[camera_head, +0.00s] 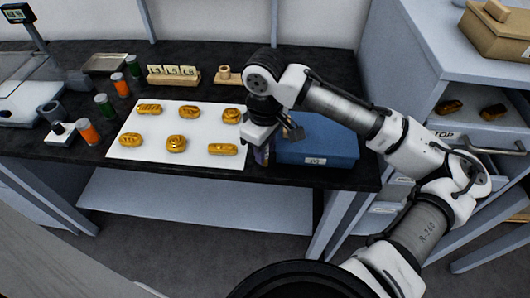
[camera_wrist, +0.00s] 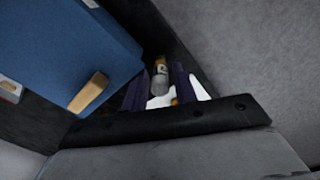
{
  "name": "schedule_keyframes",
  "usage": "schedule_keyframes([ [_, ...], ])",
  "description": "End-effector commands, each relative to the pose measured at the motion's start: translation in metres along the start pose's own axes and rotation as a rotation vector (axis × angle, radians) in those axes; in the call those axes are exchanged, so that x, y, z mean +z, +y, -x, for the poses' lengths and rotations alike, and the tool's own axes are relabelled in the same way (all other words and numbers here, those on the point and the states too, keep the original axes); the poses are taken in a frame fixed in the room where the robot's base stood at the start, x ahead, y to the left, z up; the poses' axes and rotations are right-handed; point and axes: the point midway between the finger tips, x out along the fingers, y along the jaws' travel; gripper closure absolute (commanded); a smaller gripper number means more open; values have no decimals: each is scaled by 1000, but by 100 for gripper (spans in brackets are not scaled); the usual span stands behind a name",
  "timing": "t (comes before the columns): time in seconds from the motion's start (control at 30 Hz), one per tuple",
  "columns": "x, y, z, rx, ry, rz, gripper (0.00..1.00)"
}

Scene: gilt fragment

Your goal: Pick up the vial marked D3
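My gripper (camera_wrist: 170,72) points down at the front of the dark bench, just left of the blue box (camera_head: 318,145). In the wrist view its two dark purple fingers stand apart. A small clear vial (camera_wrist: 161,74) with a pale label and yellowish top shows between and beyond the fingertips; I cannot tell whether they touch it. Its marking is too small to read. In the head view the gripper and wrist hide that spot. No D3 mark is legible in either view. Several orange jars (camera_head: 118,85) and green jars (camera_head: 103,104) stand at the left.
A white sheet (camera_head: 165,156) with several gold pieces lies left of my gripper. The blue box, with a wooden handle (camera_wrist: 88,93), is close on the other side. Behind are a wooden rack (camera_head: 173,80) with lettered tiles and a wooden stand (camera_head: 229,77). The bench's front edge is near.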

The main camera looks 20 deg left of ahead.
Motion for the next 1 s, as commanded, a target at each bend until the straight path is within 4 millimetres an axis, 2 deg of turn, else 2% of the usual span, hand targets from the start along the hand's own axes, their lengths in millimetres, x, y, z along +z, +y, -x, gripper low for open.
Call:
schedule_keyframes([
  [0.1, 0, 0, 0, 0, 0, 0, 72],
  [0.3, 0, 0, 0, 0, 0, 0, 98],
  [0.33, 0, 0, 0, 0, 0, 0, 100],
  [0.73, 0, 0, 6, 0, 1, 0, 100],
  [0.87, 0, 0, 20, 2, 0, 1, 100],
  [1.0, -1, 0, 46, 3, 2, 1, 100],
])
